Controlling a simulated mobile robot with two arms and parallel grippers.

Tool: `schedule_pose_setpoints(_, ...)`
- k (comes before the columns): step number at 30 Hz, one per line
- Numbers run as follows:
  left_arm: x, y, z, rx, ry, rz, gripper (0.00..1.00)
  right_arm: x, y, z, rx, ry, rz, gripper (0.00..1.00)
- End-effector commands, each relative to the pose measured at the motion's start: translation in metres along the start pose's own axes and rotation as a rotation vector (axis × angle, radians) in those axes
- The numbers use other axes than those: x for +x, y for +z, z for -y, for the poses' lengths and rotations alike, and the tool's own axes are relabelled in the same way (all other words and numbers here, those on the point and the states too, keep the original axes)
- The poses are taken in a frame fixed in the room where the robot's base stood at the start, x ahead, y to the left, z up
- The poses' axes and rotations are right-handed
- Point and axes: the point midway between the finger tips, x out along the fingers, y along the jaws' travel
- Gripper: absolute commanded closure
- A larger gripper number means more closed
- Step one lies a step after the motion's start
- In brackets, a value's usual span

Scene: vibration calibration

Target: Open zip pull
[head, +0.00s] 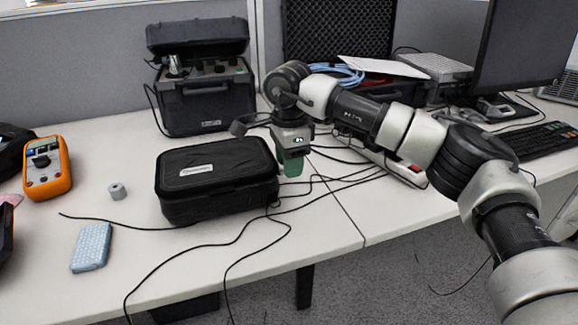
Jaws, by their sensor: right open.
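A black soft zip case (216,160) with a pale label on its lid stands closed on the white desk. Its zip seam runs around the side below the lid. The zip pull itself is too small to make out. My right gripper (292,167), with green fingertips, points down just beyond the case's right end. It is open and I see nothing held in it. Whether the fingertips touch the case or a cable near them I cannot tell. My left gripper is not in view.
Loose black cables (240,240) cross the desk around the case and under my right gripper. An orange multimeter (47,168), a small grey cylinder (117,191) and a light blue device (91,248) lie left. An open black equipment case (207,95) stands behind. The desk's front edge is near.

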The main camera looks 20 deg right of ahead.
Motion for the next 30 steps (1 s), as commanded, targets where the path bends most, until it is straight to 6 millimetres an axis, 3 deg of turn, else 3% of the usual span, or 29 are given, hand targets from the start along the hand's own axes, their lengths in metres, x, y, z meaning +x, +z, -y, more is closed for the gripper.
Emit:
schedule_pose_setpoints(11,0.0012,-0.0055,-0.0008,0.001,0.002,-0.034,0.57,0.0066,-0.0001,0.0000,0.001,0.000,0.001,0.59)
schedule_pose_setpoints(19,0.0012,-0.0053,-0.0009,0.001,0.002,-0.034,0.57,0.0063,0.0000,0.0000,0.000,0.000,0.001,1.00)
schedule_pose_setpoints(30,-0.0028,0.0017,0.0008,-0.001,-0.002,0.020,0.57,0.0044,0.0003,0.0029,0.000,0.000,0.002,1.00)
